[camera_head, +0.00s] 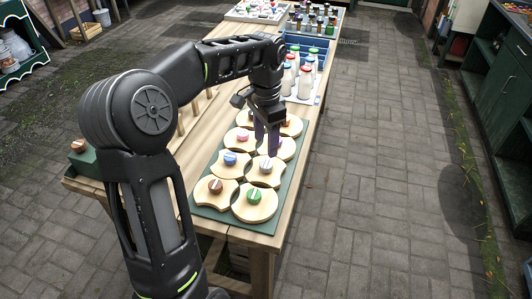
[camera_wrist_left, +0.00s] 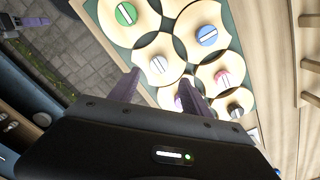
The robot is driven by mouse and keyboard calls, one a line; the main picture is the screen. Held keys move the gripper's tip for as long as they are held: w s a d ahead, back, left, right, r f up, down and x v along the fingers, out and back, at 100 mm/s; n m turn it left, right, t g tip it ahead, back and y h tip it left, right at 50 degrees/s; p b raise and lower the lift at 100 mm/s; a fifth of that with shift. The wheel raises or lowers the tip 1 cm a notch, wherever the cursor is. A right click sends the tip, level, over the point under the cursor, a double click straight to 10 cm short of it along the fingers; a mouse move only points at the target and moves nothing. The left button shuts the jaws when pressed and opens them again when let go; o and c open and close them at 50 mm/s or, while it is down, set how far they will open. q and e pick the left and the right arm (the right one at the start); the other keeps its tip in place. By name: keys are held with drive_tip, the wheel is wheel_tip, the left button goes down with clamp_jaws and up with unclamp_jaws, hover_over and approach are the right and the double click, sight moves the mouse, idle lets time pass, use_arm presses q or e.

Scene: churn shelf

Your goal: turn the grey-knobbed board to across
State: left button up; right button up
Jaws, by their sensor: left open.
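The grey-knobbed board (camera_head: 263,175) is a pale wooden piece in the right row on the green panel, behind the green-knobbed board. Its grey knob also shows in the left wrist view (camera_wrist_left: 158,65), with a white bar slanting much like the green knob's. My left gripper (camera_head: 266,147) points down with its jaws open and empty. Its fingertips are just behind the grey knob in the head view, apart from it as far as I can tell. In the left wrist view a dark part with a purple tip, apparently my right gripper (camera_wrist_left: 32,21), shows small at the upper left.
Neighbouring boards carry green (camera_head: 254,196), blue (camera_head: 230,158), brown (camera_head: 215,185) and pink (camera_head: 243,135) knobs, set close together. My left gripper partly hides the boards behind. Paving right of the table is clear.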

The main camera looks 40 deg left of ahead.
sight(266, 164)
use_arm(q)
drive_tip(key=shift+s+d, duration=0.15)
drive_tip(key=shift+f+p, duration=0.4)
drive_tip(key=shift+f, duration=3.55)
clamp_jaws()
